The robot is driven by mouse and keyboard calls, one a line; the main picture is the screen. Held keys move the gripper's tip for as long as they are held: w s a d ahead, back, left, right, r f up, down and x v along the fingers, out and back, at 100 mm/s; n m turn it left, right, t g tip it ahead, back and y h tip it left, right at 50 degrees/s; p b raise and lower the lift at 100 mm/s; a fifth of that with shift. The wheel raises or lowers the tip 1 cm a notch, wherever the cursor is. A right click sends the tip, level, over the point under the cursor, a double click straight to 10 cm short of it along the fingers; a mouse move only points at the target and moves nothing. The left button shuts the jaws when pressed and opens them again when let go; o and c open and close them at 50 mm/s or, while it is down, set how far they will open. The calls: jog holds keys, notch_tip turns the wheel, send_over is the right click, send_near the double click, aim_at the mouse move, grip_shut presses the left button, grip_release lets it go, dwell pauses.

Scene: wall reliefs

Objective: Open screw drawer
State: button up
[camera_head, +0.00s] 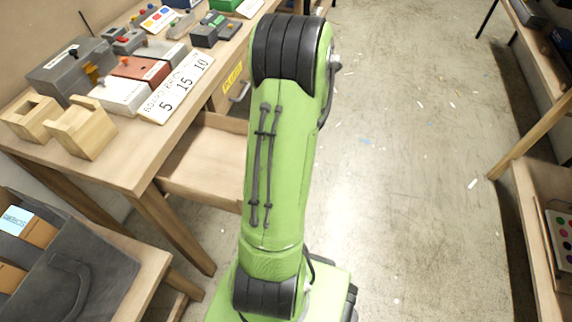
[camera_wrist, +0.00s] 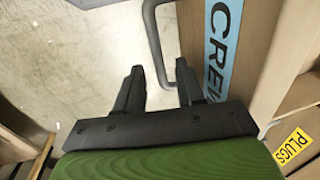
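The screw drawer shows in the wrist view as a wooden front with a blue label (camera_wrist: 221,50) reading "CREW", its first letter hidden. Its grey metal handle (camera_wrist: 152,30) curves down in front of my gripper (camera_wrist: 160,72). My gripper is open, with its black fingers spread and part of the handle between or just beyond them; contact cannot be told. In the head view a wooden drawer (camera_head: 205,162) stands pulled out from under the table, its front hidden behind my green arm. My gripper is hidden there too.
A yellow "PLUGS" label (camera_head: 232,77) marks a neighbouring drawer with a grey handle. The wooden table (camera_head: 130,170) carries boxes, blocks and a numbered board (camera_head: 178,88). A dark bag (camera_head: 75,275) lies at lower left. Open floor (camera_head: 410,180) is right of my arm.

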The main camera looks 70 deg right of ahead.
jog(key=shift+r, duration=0.1)
jog(key=s+r+p, duration=0.3)
jog(key=r+p, duration=0.2)
jog(key=r, duration=1)
jog(key=shift+r+p, duration=0.15)
jog(key=shift+p, duration=0.25)
jog(key=w+a+r+n+p, duration=0.4)
jog(key=w+a+r+n, duration=0.3)
jog(key=w+a+r, duration=0.6)
jog(key=s+a+r+n+t+p, duration=0.1)
jog(key=a+r+n, duration=0.2)
jog(key=a, duration=0.6)
jog(key=a+r+n+t+p, duration=0.2)
jog(key=a+r+n, duration=0.1)
jog(key=a+n, duration=0.4)
jog(key=a, duration=0.2)
jog(key=shift+s+a+r+n, duration=0.3)
jog(key=shift+s+a+r, duration=0.05)
jog(key=shift+s+r, duration=0.05)
